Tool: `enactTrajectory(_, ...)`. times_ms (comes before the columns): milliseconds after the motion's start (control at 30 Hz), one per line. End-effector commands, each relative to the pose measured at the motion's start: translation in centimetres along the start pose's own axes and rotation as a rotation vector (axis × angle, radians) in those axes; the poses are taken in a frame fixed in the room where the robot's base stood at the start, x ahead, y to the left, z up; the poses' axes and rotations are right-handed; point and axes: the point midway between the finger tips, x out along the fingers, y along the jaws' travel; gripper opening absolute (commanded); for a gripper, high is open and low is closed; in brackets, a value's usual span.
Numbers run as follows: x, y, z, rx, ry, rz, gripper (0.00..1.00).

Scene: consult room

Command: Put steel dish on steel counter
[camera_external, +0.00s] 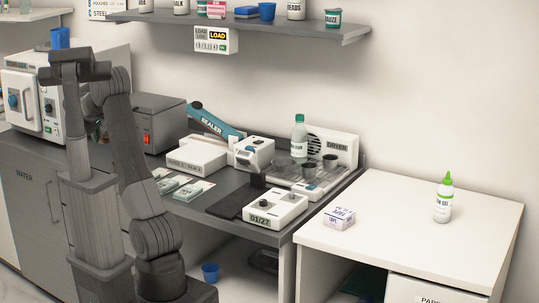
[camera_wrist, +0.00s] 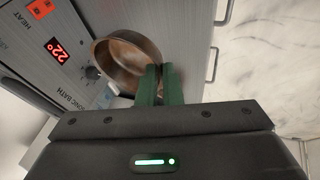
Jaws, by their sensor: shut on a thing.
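The steel dish (camera_wrist: 112,62), a round, brownish metal bowl, shows in the wrist view just beyond my fingertips. My gripper (camera_wrist: 158,72) has its green fingers close together at the dish's right rim, shut on it. The dish is tilted in the picture, and its inside looks empty. In the external view my arm hides the fingers and the dish. The grey-topped counter (camera_external: 235,183) runs along the wall to the right of my arm; its grey front with handles (camera_wrist: 185,45) shows behind the dish in the wrist view.
A sonic bath panel (camera_wrist: 58,52) reading 22° is left of the dish. The sterilizer (camera_external: 53,92), grey boxed device (camera_external: 165,122), sealer (camera_external: 215,122), dryer (camera_external: 332,146) and scale-like box (camera_external: 275,208) crowd the counter. A white table (camera_external: 400,235) stands right, mostly clear.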

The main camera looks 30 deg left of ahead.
Motion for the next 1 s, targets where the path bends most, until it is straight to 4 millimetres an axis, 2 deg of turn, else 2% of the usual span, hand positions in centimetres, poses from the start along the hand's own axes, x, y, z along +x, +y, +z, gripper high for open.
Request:
enactTrajectory(300,5.0,-1.9,1.9,-0.001,-0.002,-0.001,0.00)
enactTrajectory(567,6.9,-2.7,2.6,-0.002,0.000,0.000,0.00)
enactTrajectory(700,8.8,-3.5,3.3,-0.001,-0.003,-0.001,0.00)
enactTrajectory(1000,9.4,-3.6,3.5,0.000,0.002,0.000,0.00)
